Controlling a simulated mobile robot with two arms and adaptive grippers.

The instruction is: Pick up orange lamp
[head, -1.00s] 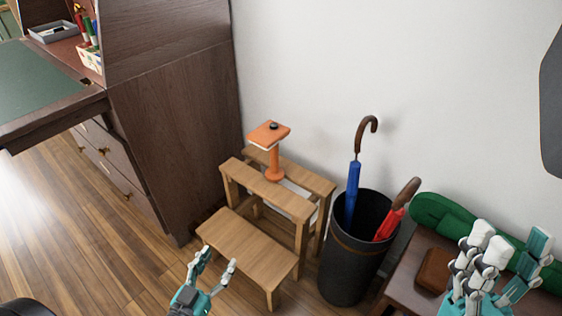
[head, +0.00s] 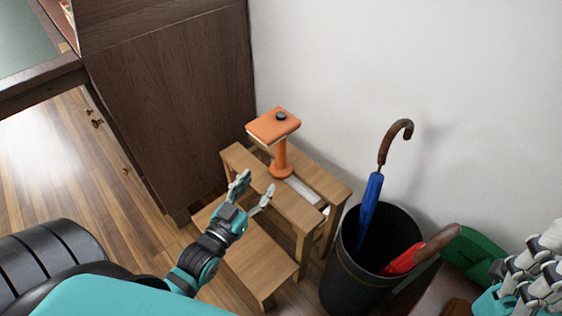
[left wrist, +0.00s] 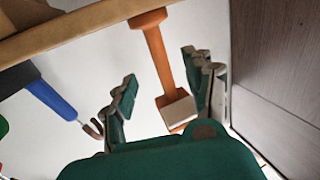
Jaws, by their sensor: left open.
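The orange lamp (head: 281,158) stands upright on the top step of a wooden step stool (head: 313,211). It has a square orange head with a dark knob on top, a slim stem and a round base. My left gripper (head: 253,189) is open and empty, in front of the lamp and a little to its left, apart from it. In the left wrist view the lamp (left wrist: 160,55) appears upside down, with its stem between the open fingers (left wrist: 166,92) but farther off. My right gripper (head: 530,275) is at the lower right edge, partly cut off, and its opening is unclear.
A dark bin (head: 352,272) with a blue umbrella (head: 369,208) and a red umbrella (head: 402,260) stands right of the stool. A dark wooden desk (head: 170,110) is at the left, close to the stool. A white wall (head: 340,60) is behind.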

